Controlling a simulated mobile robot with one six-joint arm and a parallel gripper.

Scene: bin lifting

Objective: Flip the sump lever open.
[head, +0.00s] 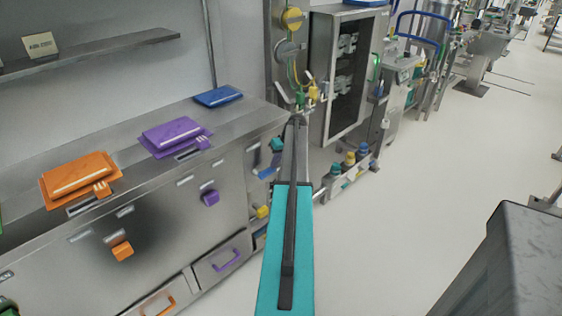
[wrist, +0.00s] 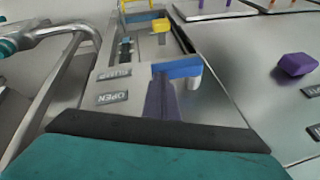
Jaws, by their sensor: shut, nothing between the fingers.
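A blue lever (wrist: 178,68) crosses the steel panel in the wrist view, with a short white cylinder at its right end. Labels reading OPEN (wrist: 113,97) and SHUT (wrist: 118,72) sit upside down beside it. No label naming the sump is readable. My gripper (wrist: 164,78) is shut and empty, its tips at the blue lever's near edge; I cannot tell whether they touch. In the head view my gripper (head: 297,120) reaches forward over the cabinet's right end, and the blue lever shows only partly at its left (head: 268,172).
A yellow lever (wrist: 160,25) lies farther along the panel. A bent steel pipe (wrist: 62,70) runs along the left. A purple knob (wrist: 297,65) juts from the cabinet front at right. The floor (head: 400,190) right of my arm is clear in the head view.

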